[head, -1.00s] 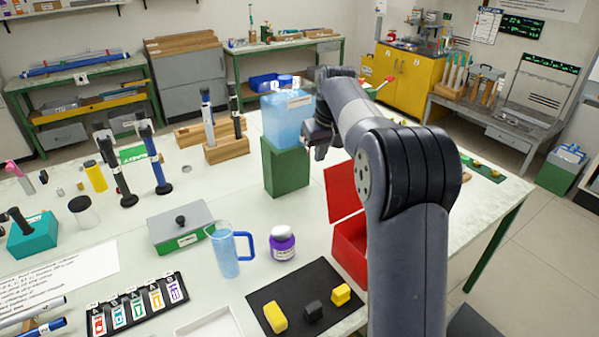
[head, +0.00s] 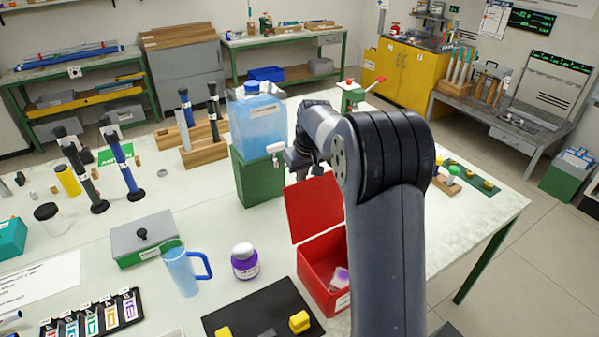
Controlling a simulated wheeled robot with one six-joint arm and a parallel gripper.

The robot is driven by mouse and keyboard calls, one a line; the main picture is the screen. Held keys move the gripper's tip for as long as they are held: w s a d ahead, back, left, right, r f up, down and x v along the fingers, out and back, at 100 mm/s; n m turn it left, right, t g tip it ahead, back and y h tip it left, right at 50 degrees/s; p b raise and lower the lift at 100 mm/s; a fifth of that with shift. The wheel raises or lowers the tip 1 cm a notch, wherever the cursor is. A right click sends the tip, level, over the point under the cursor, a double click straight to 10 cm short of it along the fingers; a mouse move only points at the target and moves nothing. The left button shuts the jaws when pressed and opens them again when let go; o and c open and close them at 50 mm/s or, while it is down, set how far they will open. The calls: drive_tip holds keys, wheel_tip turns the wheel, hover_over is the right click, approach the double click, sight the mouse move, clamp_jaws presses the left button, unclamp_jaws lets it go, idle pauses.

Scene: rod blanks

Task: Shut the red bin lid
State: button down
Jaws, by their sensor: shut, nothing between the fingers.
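The red bin (head: 313,280) stands on the table, partly hidden on its right by my arm. Its red lid (head: 312,212) stands raised, tilted up from the bin's back left side, so the bin is open. A pale pink and white item (head: 340,278) lies inside. My gripper (head: 302,170) is small and dark here, just above the lid's upper edge and beside the green block. It is shut and empty. I cannot tell whether it touches the lid.
A blue water container (head: 258,122) stands on a green block (head: 257,180) left of my gripper. A purple-labelled jar (head: 244,264) and a blue mug (head: 181,272) stand left of the bin. A black mat (head: 255,308) lies in front.

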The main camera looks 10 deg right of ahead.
drive_tip(key=shift+s+b, duration=0.1)
drive_tip(key=shift+b, duration=0.3)
drive_tip(key=shift+s+d+r+t+b, duration=0.2)
drive_tip(key=shift+s+t+b, duration=0.15)
drive_tip(key=shift+b, duration=0.3)
